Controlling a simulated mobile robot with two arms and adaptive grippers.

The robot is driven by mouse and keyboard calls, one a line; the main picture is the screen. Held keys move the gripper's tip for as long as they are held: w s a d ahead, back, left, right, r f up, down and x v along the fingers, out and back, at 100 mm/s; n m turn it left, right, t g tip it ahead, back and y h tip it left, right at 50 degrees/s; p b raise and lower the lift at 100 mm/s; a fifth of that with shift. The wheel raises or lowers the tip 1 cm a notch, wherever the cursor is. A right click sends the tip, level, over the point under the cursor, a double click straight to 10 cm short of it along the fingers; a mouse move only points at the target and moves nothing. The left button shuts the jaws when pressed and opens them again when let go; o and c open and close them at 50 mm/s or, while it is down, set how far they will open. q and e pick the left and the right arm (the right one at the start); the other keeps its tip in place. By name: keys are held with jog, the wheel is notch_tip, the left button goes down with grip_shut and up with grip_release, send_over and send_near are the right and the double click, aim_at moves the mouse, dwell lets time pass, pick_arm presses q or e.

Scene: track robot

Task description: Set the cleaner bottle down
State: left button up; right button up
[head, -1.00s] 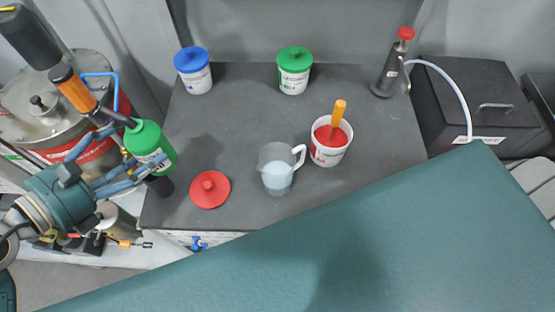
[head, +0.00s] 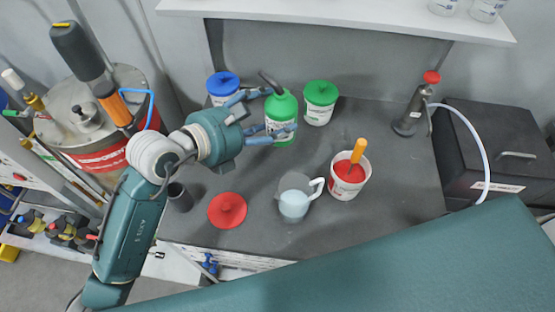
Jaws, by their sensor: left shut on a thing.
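The cleaner bottle (head: 281,117) is green with a white label and a black bent spout. It is upright at the back of the dark grey bench (head: 245,175), between the blue-lidded tub (head: 222,86) and the green-lidded tub (head: 320,102). My left gripper (head: 272,118) comes from the left and is shut on the bottle, its fingers around the body. The bottle's base looks at or very near the bench top; I cannot tell whether it touches. My right gripper is not in view.
A clear jug (head: 294,200), a red tub (head: 349,178) with an orange-handled tool, a red lid (head: 227,210) and a dark cup (head: 180,197) stand on the bench. A pump bottle (head: 412,112) is at the right. A white shelf (head: 340,10) overhangs the back.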

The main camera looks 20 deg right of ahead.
pick_arm(q)
notch_tip(320, 180, down, 10)
jog(key=shift+f+p, duration=0.1)
jog(key=shift+p, duration=0.3)
jog(key=shift+c, duration=0.2)
jog(key=shift+f, duration=2.05)
jog(key=shift+f, duration=0.1)
jog(key=o, duration=1.9)
jog(key=b+v, duration=0.2)
jog(key=v, duration=1)
